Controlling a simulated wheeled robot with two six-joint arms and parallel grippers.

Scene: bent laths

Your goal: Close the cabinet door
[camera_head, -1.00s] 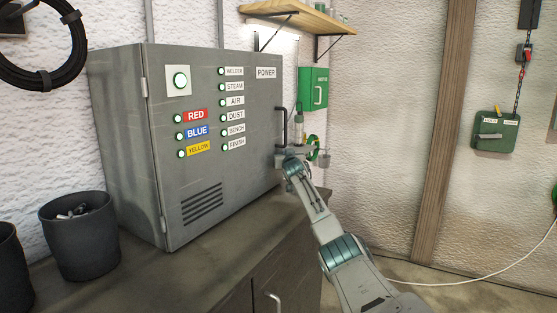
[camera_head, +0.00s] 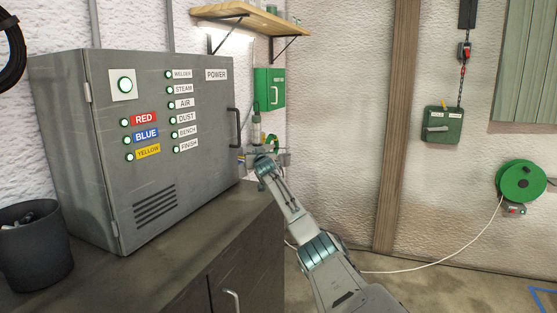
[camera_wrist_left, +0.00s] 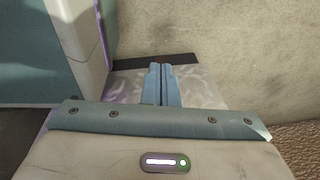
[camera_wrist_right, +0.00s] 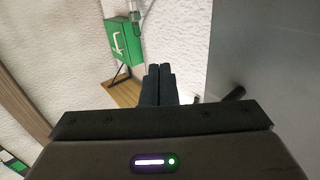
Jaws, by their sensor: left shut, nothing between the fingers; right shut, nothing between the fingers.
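The grey metal cabinet (camera_head: 62,150) stands on the bench in the head view. Its front door (camera_head: 205,130) carries lit buttons and labels, with hinges at the left and a black handle (camera_head: 234,127) at the right. The door looks flush with the cabinet; I see no gap. My right gripper (camera_head: 262,158) is just right of the handle and lower. In the right wrist view its fingers (camera_wrist_right: 158,84) are shut and empty, with a grey panel (camera_wrist_right: 270,60) to their right. My left gripper (camera_wrist_left: 162,83) is shut and empty, seen only in the left wrist view.
A dark bin (camera_head: 35,250) stands on the bench (camera_head: 170,250) left of the cabinet. A green box (camera_head: 270,88) hangs on the wall behind my right gripper, under a wooden shelf (camera_head: 250,20). A green reel (camera_head: 522,181) hangs at the right.

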